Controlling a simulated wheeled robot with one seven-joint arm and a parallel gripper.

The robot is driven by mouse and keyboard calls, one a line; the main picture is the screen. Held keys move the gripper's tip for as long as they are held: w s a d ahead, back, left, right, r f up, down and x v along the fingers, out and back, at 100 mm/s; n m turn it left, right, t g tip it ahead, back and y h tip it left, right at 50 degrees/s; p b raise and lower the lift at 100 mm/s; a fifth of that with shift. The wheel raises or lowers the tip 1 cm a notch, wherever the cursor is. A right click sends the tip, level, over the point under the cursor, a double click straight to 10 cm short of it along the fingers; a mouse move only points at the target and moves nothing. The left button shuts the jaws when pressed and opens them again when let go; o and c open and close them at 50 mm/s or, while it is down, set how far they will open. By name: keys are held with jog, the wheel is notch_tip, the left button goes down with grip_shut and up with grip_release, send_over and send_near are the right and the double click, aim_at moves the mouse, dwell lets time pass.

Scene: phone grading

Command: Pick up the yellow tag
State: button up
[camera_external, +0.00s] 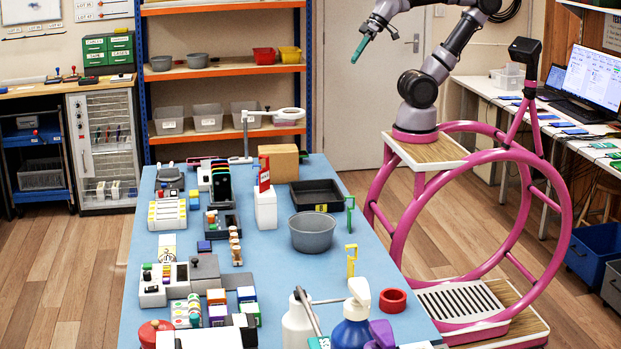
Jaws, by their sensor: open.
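A yellow tag (351,262) with a loop-like top is near the right edge of the blue table, to the right of and nearer than the round grey bowl. A similar green tag (350,216) is farther back along the same edge. My gripper (361,47) is high up at the top of the view, well behind and above the table and far from the yellow tag. It is open. A teal piece shows at its end, and I cannot tell whether it is part of the gripper. The fingers are too small to make out.
On the blue table (279,282), a grey bowl (312,237), a black tray (308,194) and a cardboard box (279,162) stand beyond the tag. A red tape ring (393,300) and spray bottles (353,325) stand nearer. Some bare surface surrounds the tag.

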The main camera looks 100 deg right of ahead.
aim_at(352, 246)
jog(key=o, duration=0.4)
jog(key=shift+a, duration=0.1)
jog(key=w+a+f+m+g+y, duration=0.1)
jog(key=w+a+f+g+y, duration=0.25)
jog(key=a, duration=0.65)
jog(key=w+a+f+m+g+y, duration=0.15)
jog(key=w+a+f, duration=0.25)
jog(key=w+a, duration=0.45)
jog(key=w+a+f+m+g+y, duration=0.2)
jog(key=w+a+f+y, duration=0.15)
jog(key=a, duration=0.75)
jog(key=shift+w+a+f+m+g+y, duration=0.1)
jog(key=shift+w+a+f+m+y, duration=0.3)
jog(key=shift+a+f+m, duration=2.85)
jog(key=shift+w+a+f+n+g+y, duration=0.1)
jog(key=shift+a+f+n+y, duration=0.35)
jog(key=shift+a+f, duration=6.3)
jog(key=shift+w+a+f+m+g+y, duration=0.1)
jog(key=shift+w+a+f+m+y, duration=0.35)
jog(key=shift+a+f+m, duration=2.9)
